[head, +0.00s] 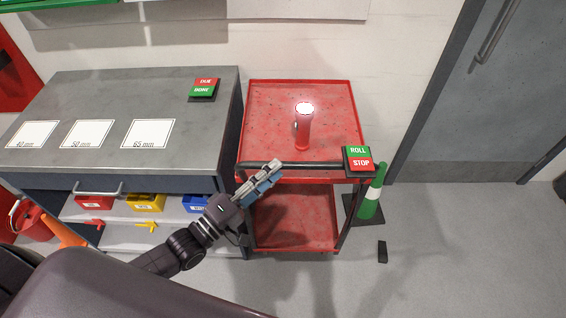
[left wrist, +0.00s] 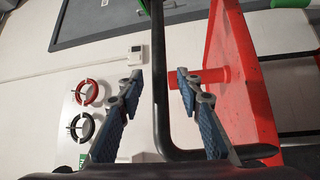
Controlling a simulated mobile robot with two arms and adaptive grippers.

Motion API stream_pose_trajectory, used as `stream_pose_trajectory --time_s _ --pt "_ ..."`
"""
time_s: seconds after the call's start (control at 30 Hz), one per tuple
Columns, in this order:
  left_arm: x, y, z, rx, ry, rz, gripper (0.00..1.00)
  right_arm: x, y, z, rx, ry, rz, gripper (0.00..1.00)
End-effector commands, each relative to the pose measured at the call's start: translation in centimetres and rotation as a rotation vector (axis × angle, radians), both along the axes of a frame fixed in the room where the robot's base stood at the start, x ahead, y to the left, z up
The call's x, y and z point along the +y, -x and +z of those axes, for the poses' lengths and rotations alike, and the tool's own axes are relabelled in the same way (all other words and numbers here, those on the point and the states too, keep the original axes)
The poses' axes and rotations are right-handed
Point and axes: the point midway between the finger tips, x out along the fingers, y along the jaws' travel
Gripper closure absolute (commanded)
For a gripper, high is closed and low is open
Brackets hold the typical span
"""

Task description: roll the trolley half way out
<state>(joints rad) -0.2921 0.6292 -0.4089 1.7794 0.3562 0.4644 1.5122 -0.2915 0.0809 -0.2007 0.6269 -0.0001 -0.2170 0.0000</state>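The red trolley (head: 267,108) stands right of the grey workbench, with a top tray, a lower shelf (head: 290,215) and a black bar handle (head: 318,164) along its near edge. My left gripper (head: 268,174) is at the left part of this handle. In the left wrist view my left gripper (left wrist: 160,76) is open, its fingers on either side of the black handle bar (left wrist: 159,70), with a gap visible on each side. A red cylinder with a bright top (head: 303,131) stands on the trolley. A ROLL/STOP button box (head: 358,160) sits at the handle's right end. My right gripper is out of view.
The grey workbench (head: 60,95) has a DUE/DONE box (head: 203,89) and coloured bins below, close to the trolley's left side. A green and white cone (head: 370,201) stands right of the trolley, with a small black block (head: 382,251) on the floor. Floor nearer me is clear.

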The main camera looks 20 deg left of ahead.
Motion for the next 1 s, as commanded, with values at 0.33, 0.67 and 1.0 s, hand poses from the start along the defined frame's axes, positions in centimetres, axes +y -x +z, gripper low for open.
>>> stream_pose_trajectory --time_s 0.33,0.67,1.0 --pt "-1.8 -3.2 0.5 -0.001 -0.003 0.000 0.67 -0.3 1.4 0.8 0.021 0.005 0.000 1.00" --pt "-1.9 -3.3 0.4 0.001 -0.003 0.001 0.71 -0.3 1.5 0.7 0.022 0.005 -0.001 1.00" --pt "-1.9 -3.3 0.5 0.000 -0.004 0.001 1.00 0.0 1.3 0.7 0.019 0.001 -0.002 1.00"
